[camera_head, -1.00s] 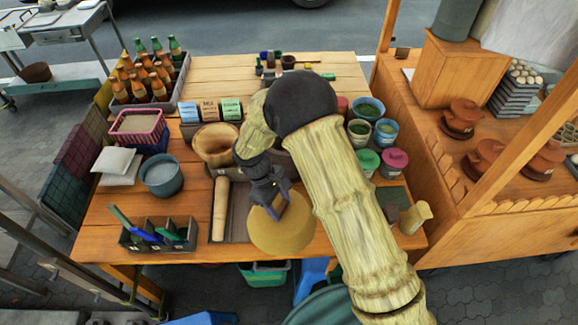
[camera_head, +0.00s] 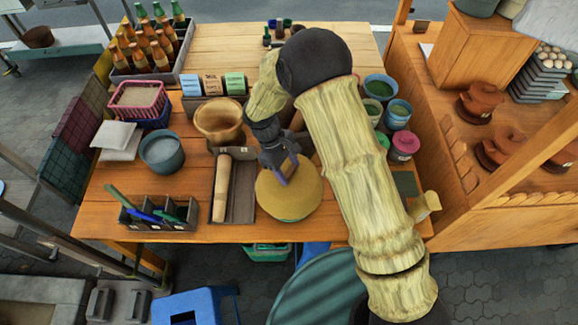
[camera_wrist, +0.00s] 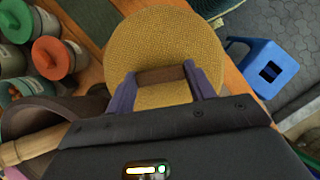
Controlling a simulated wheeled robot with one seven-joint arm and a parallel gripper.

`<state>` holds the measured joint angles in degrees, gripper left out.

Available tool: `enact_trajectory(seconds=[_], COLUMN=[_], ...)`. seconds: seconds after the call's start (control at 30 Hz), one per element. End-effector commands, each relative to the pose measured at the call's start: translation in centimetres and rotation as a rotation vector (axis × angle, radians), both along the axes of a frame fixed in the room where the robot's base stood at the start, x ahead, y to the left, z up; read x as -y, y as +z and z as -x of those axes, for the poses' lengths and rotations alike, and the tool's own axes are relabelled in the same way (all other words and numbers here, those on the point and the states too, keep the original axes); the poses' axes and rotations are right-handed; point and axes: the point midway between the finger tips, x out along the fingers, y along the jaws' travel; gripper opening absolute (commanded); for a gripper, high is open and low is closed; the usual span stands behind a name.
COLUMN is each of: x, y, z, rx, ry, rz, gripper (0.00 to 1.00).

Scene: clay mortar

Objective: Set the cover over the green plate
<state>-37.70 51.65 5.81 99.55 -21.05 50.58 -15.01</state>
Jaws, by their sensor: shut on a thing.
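The cover is a round, yellow-brown woven dome (camera_head: 290,203) with a brown bar handle (camera_wrist: 161,76) on top. In the head view it is at the front middle of the wooden table, right of the rolling pin's tray. My gripper (camera_head: 285,172) is above it. In the wrist view my gripper (camera_wrist: 164,85) has its purple fingers at the two ends of the handle, shut on it. I cannot tell whether the cover touches the table.
A rolling pin (camera_head: 222,190) lies in a dark tray just left of the cover. A wooden mortar (camera_head: 219,122) stands behind it. Lidded jars (camera_head: 403,147) and a dark green flat piece (camera_head: 406,184) are at the right. A tool caddy (camera_head: 155,215) stands front left.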

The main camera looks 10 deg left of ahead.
Motion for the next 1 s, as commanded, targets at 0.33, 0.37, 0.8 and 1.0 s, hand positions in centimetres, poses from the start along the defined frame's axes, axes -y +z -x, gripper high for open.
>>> enact_trajectory(seconds=[0.33,0.37,0.8,1.0], x=[-0.1,-0.1,0.2,0.1], y=[-2.7,-3.0,-6.5,-8.0], z=[0.1,0.1,-0.1,-0.1], rx=[0.001,0.001,-0.001,0.000], ry=[0.004,0.004,-0.004,-0.003], rz=[0.000,0.000,0.001,0.000], gripper=[0.14,0.14,0.14,0.14])
